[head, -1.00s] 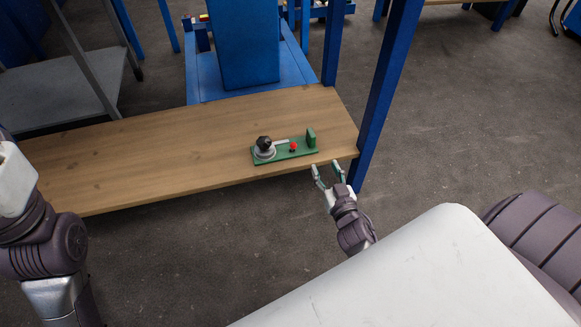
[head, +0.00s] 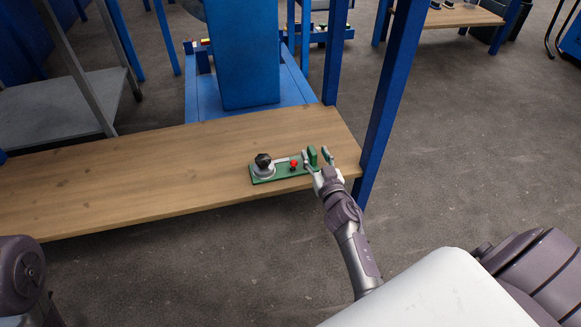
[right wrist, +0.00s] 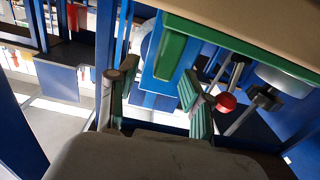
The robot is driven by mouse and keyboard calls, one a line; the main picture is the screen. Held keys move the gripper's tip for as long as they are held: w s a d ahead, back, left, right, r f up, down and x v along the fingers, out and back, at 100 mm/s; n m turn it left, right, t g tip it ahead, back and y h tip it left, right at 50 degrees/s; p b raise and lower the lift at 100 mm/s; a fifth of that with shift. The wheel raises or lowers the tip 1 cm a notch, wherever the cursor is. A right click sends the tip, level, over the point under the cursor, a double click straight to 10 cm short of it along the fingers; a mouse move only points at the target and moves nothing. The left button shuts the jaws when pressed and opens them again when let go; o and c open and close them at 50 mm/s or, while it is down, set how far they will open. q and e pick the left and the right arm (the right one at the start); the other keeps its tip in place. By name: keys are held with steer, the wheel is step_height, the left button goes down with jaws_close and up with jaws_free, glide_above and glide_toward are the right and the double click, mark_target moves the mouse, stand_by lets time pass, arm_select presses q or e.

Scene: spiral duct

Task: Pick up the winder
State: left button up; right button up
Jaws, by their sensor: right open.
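The winder (head: 283,169) lies on the wooden shelf near its front right edge. It has a green base, a grey disc with a black knob at its left, a red ball in the middle and a green upright plate at its right end. My right gripper (head: 316,157) is open, its fingers on either side of the upright plate. In the right wrist view, the plate of the winder (right wrist: 170,54) shows between the fingers of my right gripper (right wrist: 158,88), and the red ball is beside one finger. I cannot tell whether the fingers touch the plate. My left gripper is out of view.
The wooden shelf (head: 130,180) is bare to the left of the winder. A blue post (head: 385,110) rises at its right corner, close to my right gripper. A blue machine (head: 245,60) stands behind, a grey shelf (head: 60,100) at the left.

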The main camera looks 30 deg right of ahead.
steer(key=shift+x, duration=1.4)
steer(key=shift+a, duration=0.1)
jaws_close()
